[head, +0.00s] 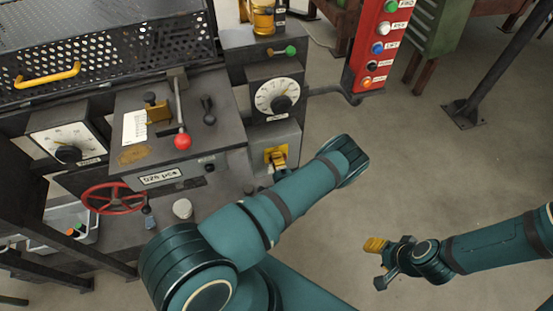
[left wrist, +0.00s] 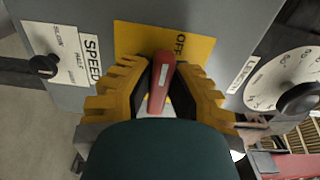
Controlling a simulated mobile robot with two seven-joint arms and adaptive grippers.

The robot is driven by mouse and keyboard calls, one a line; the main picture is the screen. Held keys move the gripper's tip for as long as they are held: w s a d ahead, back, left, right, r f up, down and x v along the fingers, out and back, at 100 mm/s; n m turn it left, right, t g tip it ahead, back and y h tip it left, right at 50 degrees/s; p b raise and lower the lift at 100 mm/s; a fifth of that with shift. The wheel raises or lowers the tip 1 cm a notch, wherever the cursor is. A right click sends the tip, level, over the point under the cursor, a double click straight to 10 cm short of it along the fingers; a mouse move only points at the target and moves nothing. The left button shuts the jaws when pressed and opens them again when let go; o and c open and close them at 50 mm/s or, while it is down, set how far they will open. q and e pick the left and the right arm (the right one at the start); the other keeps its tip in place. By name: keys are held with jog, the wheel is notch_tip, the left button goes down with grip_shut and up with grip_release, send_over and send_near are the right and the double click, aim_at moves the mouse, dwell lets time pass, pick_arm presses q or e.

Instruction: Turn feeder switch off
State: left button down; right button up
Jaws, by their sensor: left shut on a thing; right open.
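A red-handled switch (left wrist: 161,78) stands in front of a yellow plate (left wrist: 135,38) marked OFF in the left wrist view. My left gripper (left wrist: 160,68) has its yellow fingers on both sides of the red handle and is shut on it. The handle's upper end lies close to the word OFF; its lower part is partly hidden by my gripper. In the head view my left gripper (head: 276,157) is at the grey box below the dial, and the switch is hidden there. My right gripper (head: 374,263) is open and empty above the floor at the right.
A white dial (head: 277,97) is above the switch box. A red button panel (head: 380,45) stands at the upper right. A red-ball lever (head: 182,140) and a red handwheel (head: 105,198) are to the left. A SPEED knob (left wrist: 43,65) shows beside the plate. The floor at right is clear.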

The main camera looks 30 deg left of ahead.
pick_arm(q)
jog(key=shift+w+r, duration=0.1)
jog(key=c, duration=0.9)
grip_release()
jog(key=v, duration=1.2)
jog(key=shift+a, duration=0.1)
